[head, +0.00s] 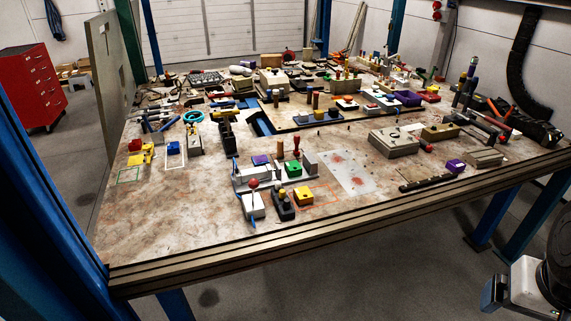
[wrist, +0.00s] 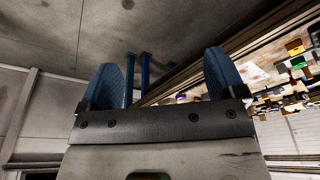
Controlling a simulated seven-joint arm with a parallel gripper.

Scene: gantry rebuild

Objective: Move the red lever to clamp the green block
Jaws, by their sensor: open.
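The green block (head: 293,169) sits in a small grey fixture near the front middle of the table. A red-handled lever (head: 296,144) stands upright just behind it; contact with the block is too small to tell. My gripper (wrist: 161,80) shows in the wrist view with its two blue fingers wide apart and nothing between them. It is well away from the block and the lever. In the head view only part of my arm shows at the lower right edge, off the table's front.
A white block with a red ball knob (head: 253,183), a black switch (head: 282,205) and a yellow block (head: 304,196) stand close in front. A purple block (head: 262,160) is to the left. Tools crowd the table's back.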

